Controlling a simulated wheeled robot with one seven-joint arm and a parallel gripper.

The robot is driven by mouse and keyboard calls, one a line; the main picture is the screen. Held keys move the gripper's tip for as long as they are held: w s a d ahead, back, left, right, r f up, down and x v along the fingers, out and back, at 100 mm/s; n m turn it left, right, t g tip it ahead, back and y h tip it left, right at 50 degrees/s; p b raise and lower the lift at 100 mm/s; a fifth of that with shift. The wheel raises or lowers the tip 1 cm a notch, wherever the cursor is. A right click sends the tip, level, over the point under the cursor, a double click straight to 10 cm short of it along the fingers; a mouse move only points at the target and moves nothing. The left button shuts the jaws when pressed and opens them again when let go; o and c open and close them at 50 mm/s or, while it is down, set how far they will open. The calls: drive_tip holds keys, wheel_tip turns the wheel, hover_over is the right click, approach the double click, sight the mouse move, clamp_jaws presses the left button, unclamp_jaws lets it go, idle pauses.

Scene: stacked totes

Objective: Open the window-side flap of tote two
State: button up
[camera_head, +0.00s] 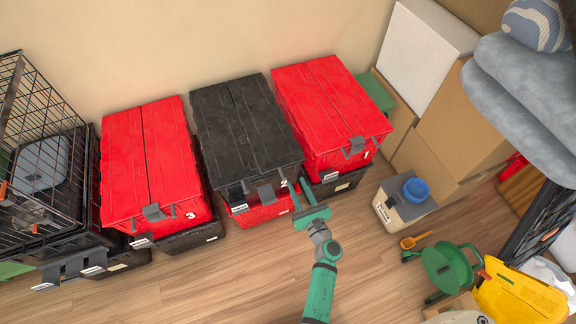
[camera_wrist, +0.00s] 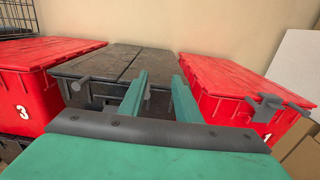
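Tote two (camera_head: 245,130) is the black-lidded tote in the middle of the row, with a white "2" on its front. Its lid has two long flaps meeting at a central seam, and both lie closed. Small grey handles stick out at the front edge. The black lid also shows in the wrist view (camera_wrist: 100,62), straight ahead. My gripper (camera_head: 302,191) is at the front right corner of tote two. In the wrist view its two green fingers (camera_wrist: 160,82) are apart with nothing between them. A front handle shows close to the left finger; contact cannot be told. No window is in view.
Red-lidded tote three (camera_head: 150,165) stands left of tote two and red-lidded tote one (camera_head: 328,105) right. All three sit on other totes. A wire crate (camera_head: 45,150) is far left. A beige box with a blue bowl (camera_head: 416,190) and a green reel (camera_head: 450,268) stand right. Front floor is clear.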

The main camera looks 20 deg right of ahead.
hover_over(288, 166)
drive_tip(key=s+a, duration=0.1)
drive_tip(key=s, duration=0.3)
drive_tip(key=shift+w+a, duration=0.1)
drive_tip(key=shift+a, duration=0.05)
clamp_jaws()
idle(1.0)
unclamp_jaws()
drive_tip(key=s, duration=1.1)
